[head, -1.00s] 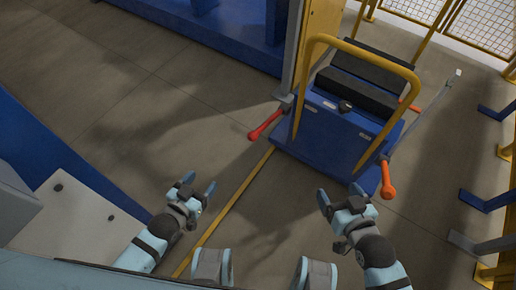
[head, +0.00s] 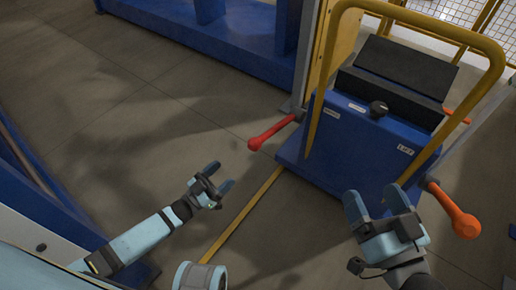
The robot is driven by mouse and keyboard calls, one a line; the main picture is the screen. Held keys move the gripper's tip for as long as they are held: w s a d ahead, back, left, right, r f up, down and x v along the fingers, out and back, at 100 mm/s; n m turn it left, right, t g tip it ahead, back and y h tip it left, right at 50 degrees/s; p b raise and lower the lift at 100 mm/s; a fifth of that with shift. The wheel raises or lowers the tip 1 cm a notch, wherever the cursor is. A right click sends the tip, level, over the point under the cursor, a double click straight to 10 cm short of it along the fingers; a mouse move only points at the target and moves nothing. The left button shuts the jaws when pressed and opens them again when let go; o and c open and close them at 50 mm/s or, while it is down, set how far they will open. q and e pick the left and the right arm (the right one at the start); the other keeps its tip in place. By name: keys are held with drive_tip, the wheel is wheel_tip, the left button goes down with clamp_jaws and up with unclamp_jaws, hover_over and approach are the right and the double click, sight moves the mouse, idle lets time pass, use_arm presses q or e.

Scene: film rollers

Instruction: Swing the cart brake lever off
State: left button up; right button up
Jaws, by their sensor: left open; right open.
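The blue cart (head: 350,143) with a yellow push handle (head: 326,72) stands at the right. A red lever (head: 270,133) sticks out from its left side, its knob end pointing down and left. An orange lever (head: 455,210) sticks out at its right side, under a label that seems to read LIFT. A label near the red side is too small to read surely. My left gripper (head: 222,178) is open and empty, below and left of the red lever, apart from it. My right gripper (head: 374,200) is open and empty in front of the cart, left of the orange lever.
A black knob (head: 378,109) sits on the cart's front panel. A blue frame (head: 190,28) stands at the back, with a grey post (head: 305,50) behind the red lever. A yellow line (head: 240,215) crosses the floor. The floor left of the cart is clear.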

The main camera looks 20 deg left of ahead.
sight(254, 145)
use_arm(q)
drive_tip(key=b+x, duration=0.3)
drive_tip(key=x, duration=1)
drive_tip(key=shift+w+r, duration=0.1)
drive_tip(key=shift+r, duration=0.05)
drive_tip(key=shift+d, duration=0.1)
use_arm(e)
wheel_tip(254, 145, down, 5)
drive_tip(key=shift+s+a+r+n+g, duration=0.15)
drive_tip(key=shift+n+g, duration=0.15)
drive_tip(key=shift+g, duration=0.8)
